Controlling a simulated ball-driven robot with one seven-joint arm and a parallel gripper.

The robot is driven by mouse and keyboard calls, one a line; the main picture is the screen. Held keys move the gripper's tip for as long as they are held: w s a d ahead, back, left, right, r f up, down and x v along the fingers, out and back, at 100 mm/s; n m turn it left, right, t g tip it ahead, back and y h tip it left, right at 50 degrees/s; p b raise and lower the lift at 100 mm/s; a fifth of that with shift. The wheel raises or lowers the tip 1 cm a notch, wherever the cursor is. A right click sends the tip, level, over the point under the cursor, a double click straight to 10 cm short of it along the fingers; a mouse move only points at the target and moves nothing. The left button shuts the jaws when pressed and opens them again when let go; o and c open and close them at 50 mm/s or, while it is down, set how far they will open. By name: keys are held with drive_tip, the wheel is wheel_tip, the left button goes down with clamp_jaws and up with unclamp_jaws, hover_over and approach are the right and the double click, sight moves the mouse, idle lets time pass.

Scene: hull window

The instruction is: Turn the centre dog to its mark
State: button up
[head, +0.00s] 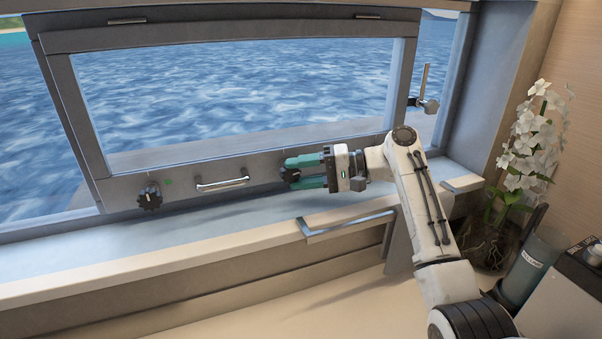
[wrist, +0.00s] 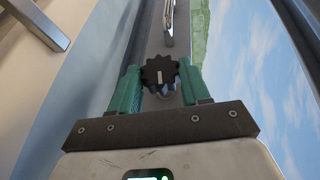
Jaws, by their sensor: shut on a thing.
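The centre dog (head: 289,174) is a black lobed knob on the lower rail of the window frame, right of the bar handle. It also shows in the wrist view (wrist: 158,70), with a short white line on its face running nearly up and down in the picture. My gripper (head: 291,172) is shut on the dog, one green finger on each side. In the wrist view the fingers (wrist: 160,80) touch its sides. I see no mark by this dog; my fingers cover part of the rail around it.
A bar handle (head: 222,184) lies between the knobs. A metal fitting with an upright rod (head: 426,100) is at the right. White orchids (head: 535,140) stand far right.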

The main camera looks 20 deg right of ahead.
drive_tip(key=shift+d+f, duration=0.1)
drive_tip(key=o, duration=1.1)
drive_tip(key=shift+c, duration=0.2)
drive_tip(key=b+v, duration=0.3)
drive_tip(key=v, duration=0.7)
drive_tip(key=shift+d, duration=0.35)
drive_tip(key=shift+s, duration=0.15)
